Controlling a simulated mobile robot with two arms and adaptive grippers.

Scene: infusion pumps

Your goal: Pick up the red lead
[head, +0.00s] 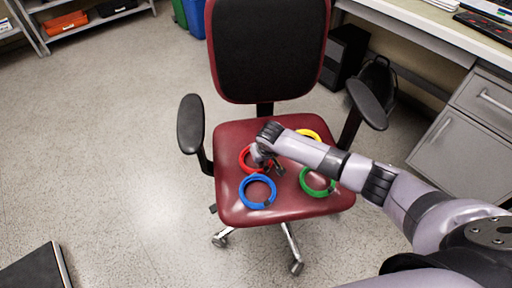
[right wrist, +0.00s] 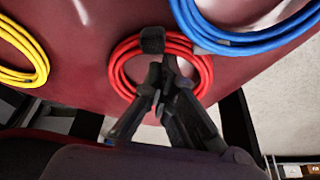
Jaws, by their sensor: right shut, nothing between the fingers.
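The red lead (head: 243,158) is a coiled ring on the seat of a dark red office chair. In the right wrist view the red lead (right wrist: 125,58) lies behind the fingers, which hide part of it. My right gripper (head: 268,165) is over the red coil in the head view. In the right wrist view my right gripper (right wrist: 160,70) has its fingertips together with nothing between them. I cannot tell whether the fingertips touch the coil. My left gripper is in neither view.
The chair seat (head: 233,205) also bears a blue coil (head: 258,204), a green coil (head: 318,193) and a yellow coil (head: 309,133). The armrests (head: 191,124) and the backrest (head: 266,45) rise around the seat. A desk with drawers (head: 465,130) stands at the right. The floor at left is mostly clear.

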